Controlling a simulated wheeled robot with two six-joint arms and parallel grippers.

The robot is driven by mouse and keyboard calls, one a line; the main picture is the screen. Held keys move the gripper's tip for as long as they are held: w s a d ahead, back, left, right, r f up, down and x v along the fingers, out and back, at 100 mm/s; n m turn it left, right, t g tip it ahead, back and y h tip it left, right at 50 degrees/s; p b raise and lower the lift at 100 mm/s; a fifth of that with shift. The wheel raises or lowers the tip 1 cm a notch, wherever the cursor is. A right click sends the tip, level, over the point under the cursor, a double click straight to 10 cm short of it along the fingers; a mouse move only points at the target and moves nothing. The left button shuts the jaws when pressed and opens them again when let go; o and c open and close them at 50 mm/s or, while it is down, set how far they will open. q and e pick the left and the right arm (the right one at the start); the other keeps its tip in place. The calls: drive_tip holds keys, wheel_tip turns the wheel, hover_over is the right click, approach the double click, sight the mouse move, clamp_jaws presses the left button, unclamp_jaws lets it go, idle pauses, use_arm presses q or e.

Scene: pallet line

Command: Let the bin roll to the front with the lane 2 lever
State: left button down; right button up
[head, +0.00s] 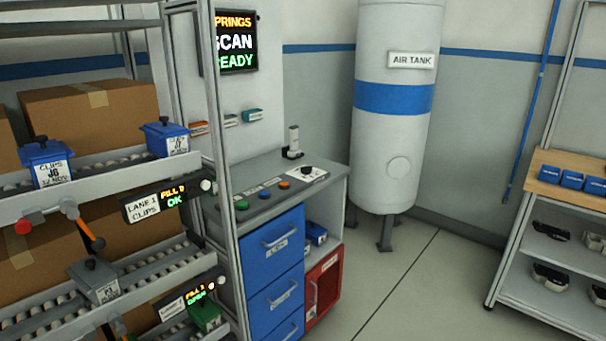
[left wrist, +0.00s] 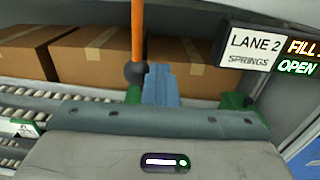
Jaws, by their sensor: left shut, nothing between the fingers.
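The lane 2 sign (left wrist: 265,50) reads "LANE 2 SPRINGS", "FILL" and "OPEN"; part of it shows low in the head view (head: 185,302). The orange lever (left wrist: 138,28) hangs down in the left wrist view, ending in a dark ball (left wrist: 135,73). My left gripper (left wrist: 162,72) is shut and empty, its fingertips just right of that ball; I cannot tell whether they touch. Green bin parts (left wrist: 234,101) show behind my gripper, whose body hides the middle. A green bin (head: 206,316) stands by the lane 2 sign in the head view. My right gripper is in neither view.
Rollers (left wrist: 40,97) and cardboard boxes (left wrist: 90,52) lie behind the gripper. A blue drawer cabinet (head: 270,245) stands right of the rack.

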use_arm(q)
drive_tip(key=s+a+p+v, duration=0.1)
drive_tip(key=v, duration=0.7)
drive_tip(key=shift+s, duration=0.2)
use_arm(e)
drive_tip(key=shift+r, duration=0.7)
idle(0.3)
